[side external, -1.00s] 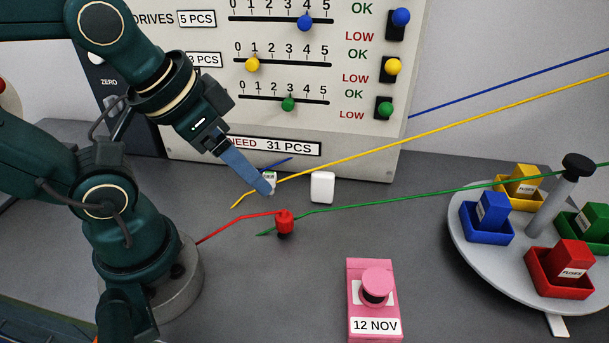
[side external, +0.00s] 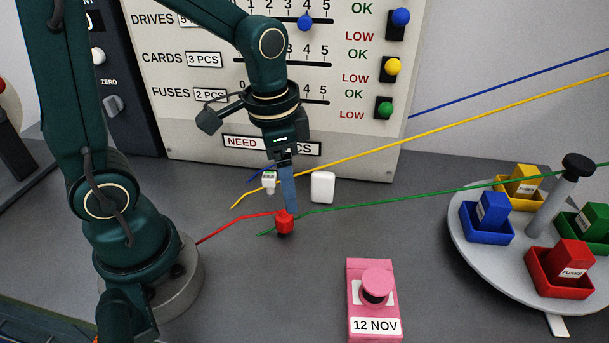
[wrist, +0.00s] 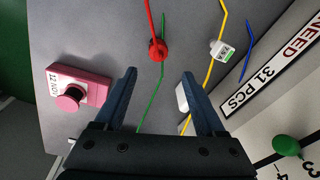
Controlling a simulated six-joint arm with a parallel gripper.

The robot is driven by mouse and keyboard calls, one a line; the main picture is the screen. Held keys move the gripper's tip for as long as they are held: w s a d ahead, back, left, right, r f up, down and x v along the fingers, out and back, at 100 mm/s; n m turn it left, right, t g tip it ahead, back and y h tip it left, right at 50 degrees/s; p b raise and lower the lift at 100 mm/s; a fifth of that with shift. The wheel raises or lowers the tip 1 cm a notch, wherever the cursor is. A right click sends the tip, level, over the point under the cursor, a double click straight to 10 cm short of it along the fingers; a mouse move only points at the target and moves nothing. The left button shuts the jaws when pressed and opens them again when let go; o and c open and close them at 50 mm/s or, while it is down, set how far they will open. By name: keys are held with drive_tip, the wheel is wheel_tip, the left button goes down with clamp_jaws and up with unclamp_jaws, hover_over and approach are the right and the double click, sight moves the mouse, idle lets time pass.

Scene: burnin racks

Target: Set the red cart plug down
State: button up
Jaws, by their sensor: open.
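The red cart plug (side external: 284,223) stands on the grey bench with its red cord running left to my base. A dark part shows under it. My gripper (side external: 290,208) points down at the plug, its blue fingers at or just above the plug's top in the side view. In the wrist view the plug (wrist: 158,49) lies between the lines of the two open fingers, a little beyond the fingertips (wrist: 159,74). Nothing is held between them. I cannot tell whether a finger touches the plug.
A green cord (side external: 400,199) passes by the plug. A pink button box (side external: 358,300) stands in front. A round tray (side external: 470,250) with coloured bins is at right.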

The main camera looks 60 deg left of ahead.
sight(284, 211)
drive_tip(key=f, duration=0.1)
drive_tip(key=f+g, duration=0.1)
drive_tip(key=shift+s+a+f, duration=0.1)
drive_tip(key=shift+s+f, duration=0.2)
drive_tip(key=shift+f, duration=2.45)
clamp_jaws()
